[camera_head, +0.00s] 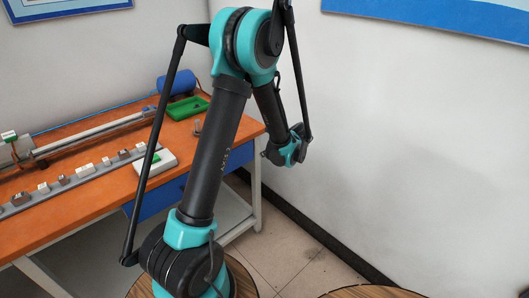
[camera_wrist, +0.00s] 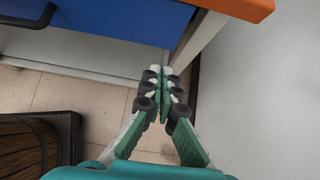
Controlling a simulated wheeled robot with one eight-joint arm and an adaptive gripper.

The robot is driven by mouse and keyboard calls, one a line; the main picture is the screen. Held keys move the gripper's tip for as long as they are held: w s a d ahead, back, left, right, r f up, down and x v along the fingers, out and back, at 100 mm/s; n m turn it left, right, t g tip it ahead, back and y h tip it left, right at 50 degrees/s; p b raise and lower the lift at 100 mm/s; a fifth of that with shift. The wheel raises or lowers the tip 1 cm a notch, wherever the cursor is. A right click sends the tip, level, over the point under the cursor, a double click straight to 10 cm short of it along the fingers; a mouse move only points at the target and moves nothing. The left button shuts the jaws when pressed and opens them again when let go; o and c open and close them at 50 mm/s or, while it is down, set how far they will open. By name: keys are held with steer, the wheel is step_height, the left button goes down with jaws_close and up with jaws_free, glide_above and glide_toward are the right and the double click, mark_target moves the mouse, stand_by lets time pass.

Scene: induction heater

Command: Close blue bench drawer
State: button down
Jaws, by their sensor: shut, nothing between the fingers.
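The blue bench drawer (camera_head: 158,196) shows under the orange bench top, partly hidden behind my arm. In the wrist view a blue front (camera_wrist: 125,20) fills the top of the picture, with a dark curved handle (camera_wrist: 42,14) at its left end. I cannot tell how far the drawer stands out. My gripper (camera_wrist: 167,71) is shut and empty, its fingertips together just below the right end of the blue front in the picture. I cannot tell whether they touch it. In the head view my wrist is right of the bench corner, and the fingertips are not clear.
The orange bench (camera_head: 85,205) carries a rail device, a row of small blocks, a green tray (camera_head: 187,107) and a blue cylinder (camera_head: 178,82). A white bench leg (camera_wrist: 197,38) stands near my fingertips. The wall is on the right, with open tiled floor below.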

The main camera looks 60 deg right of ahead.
mark_target(248, 146)
steer(key=w+f, duration=0.1)
steer(key=w, duration=0.1)
steer(key=w+d+f, duration=0.1)
steer(key=w, duration=0.1)
steer(key=w+f, duration=0.2)
steer(key=shift+w+d, duration=0.35)
steer(key=shift+w, duration=0.05)
steer(key=shift+w+d, duration=0.1)
steer(key=shift+w, duration=0.35)
steer(key=shift+w+d+r, duration=0.1)
steer(key=shift+w+d, duration=0.1)
steer(key=shift+w, duration=0.55)
steer(key=shift+w+d+f, duration=0.1)
steer(key=shift+w+d, duration=0.1)
steer(key=shift+w, duration=0.6)
steer(key=shift+w+d+r, duration=0.1)
steer(key=shift+w+d, duration=0.1)
steer(key=shift+w, duration=0.55)
